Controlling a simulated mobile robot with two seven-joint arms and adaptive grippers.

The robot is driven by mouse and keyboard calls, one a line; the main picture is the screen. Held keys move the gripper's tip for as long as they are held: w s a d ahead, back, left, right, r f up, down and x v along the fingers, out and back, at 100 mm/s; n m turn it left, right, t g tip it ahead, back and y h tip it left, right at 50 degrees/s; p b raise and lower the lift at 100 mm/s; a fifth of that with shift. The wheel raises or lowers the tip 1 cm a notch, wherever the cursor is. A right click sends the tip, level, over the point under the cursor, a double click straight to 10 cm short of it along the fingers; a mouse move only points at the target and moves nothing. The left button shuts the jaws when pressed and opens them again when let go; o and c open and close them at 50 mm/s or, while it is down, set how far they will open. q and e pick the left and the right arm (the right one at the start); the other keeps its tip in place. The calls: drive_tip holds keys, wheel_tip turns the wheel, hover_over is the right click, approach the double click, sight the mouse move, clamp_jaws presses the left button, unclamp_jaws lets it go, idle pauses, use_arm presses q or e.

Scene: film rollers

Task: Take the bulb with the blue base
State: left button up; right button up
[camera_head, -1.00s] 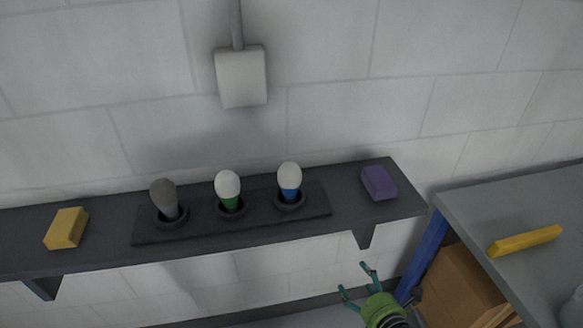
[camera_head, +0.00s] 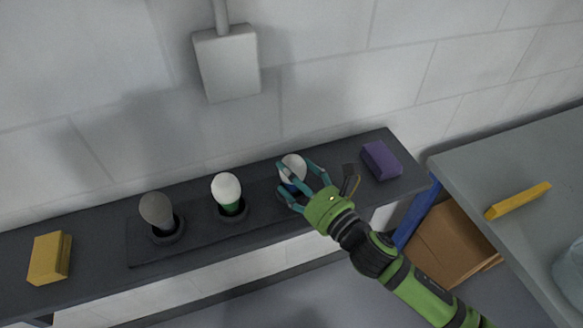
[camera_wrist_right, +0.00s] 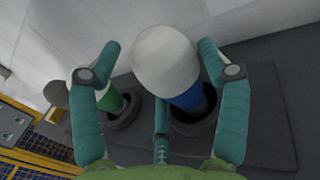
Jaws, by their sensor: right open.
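The bulb with the blue base (camera_head: 294,170) has a white globe and stands in the right-hand socket of a dark holder on the wall shelf. It also shows in the right wrist view (camera_wrist_right: 168,66), its blue base in the socket. My right gripper (camera_head: 304,182) is open, its teal fingers spread around this bulb. In the wrist view the fingers (camera_wrist_right: 160,70) stand on both sides of the globe, with visible gaps. The fingers partly hide the bulb in the head view. My left gripper is not in view.
A green-based white bulb (camera_head: 227,192) and a grey bulb (camera_head: 157,212) stand in the sockets to the left. A purple block (camera_head: 381,160) and a yellow block (camera_head: 49,258) lie on the shelf (camera_head: 412,182). A grey table (camera_head: 480,170) with a yellow bar (camera_head: 518,200) is at right.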

drive_tip(key=p+x, duration=0.1)
drive_tip(key=x, duration=0.3)
drive_tip(key=shift+w+a, duration=0.15)
drive_tip(key=shift+w, duration=0.05)
drive_tip(key=c, duration=1.1)
drive_tip(key=shift+f, duration=0.1)
drive_tip(key=shift+c, duration=0.8)
